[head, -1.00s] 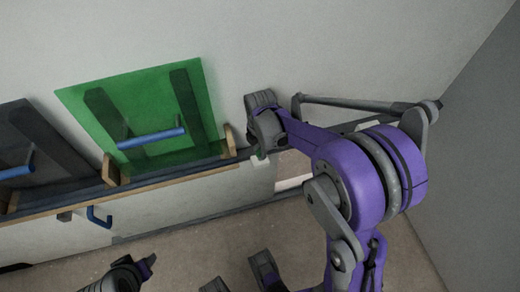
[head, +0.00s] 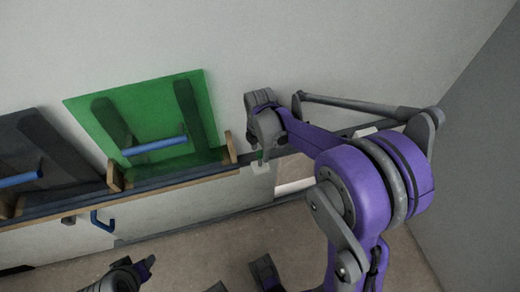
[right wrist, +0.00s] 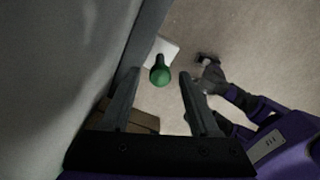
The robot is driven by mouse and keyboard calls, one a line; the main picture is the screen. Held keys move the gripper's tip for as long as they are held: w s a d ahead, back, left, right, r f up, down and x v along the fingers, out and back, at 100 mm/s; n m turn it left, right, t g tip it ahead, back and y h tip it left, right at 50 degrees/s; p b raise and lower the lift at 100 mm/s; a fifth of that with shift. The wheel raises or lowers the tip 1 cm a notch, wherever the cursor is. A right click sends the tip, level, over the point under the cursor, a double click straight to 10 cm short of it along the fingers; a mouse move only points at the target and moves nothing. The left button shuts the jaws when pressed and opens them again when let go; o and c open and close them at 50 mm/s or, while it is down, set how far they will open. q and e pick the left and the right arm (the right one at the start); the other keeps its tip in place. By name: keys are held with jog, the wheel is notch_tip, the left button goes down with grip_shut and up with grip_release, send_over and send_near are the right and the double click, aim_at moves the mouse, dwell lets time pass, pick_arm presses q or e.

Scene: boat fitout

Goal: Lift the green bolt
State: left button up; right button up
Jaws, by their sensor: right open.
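A green bolt (right wrist: 160,76) with a round head stands out from a small white plate (right wrist: 162,52) in the right wrist view. In the head view only a small green bit of the bolt (head: 259,155) shows, just below my right gripper (head: 262,147). In the right wrist view my right gripper (right wrist: 159,76) is open, with one finger on each side of the bolt head. The fingers look clear of the bolt; its depth between them is hard to judge. Dark and purple parts of my left arm show at the bottom of the head view; its jaw opening is unclear.
A green panel (head: 150,112) with a blue handle (head: 155,146) leans on the wall, left of my right gripper, on a wood-edged shelf (head: 180,181). A dark panel (head: 60,150) stands farther left. A blue hook (head: 102,222) hangs below. A grey wall (head: 485,150) stands at right.

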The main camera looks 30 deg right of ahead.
notch_tip(320, 180, up, 11)
jog(key=p, duration=0.1)
jog(key=shift+p, duration=0.35)
dwell(0.5)
jog(key=s+a+r+m+t+p, duration=0.2)
jog(key=s+a+m+p, duration=0.1)
jog(key=s+m, duration=0.4)
jog(key=s+a+r+m+t+p, duration=0.3)
jog(key=s+m, duration=0.5)
jog(key=m, duration=0.4)
jog(key=shift+s+a+m+p, duration=0.2)
jog(key=shift+a+m+p, duration=0.2)
jog(key=shift+a+p, duration=0.3)
jog(key=shift+d+r, duration=0.1)
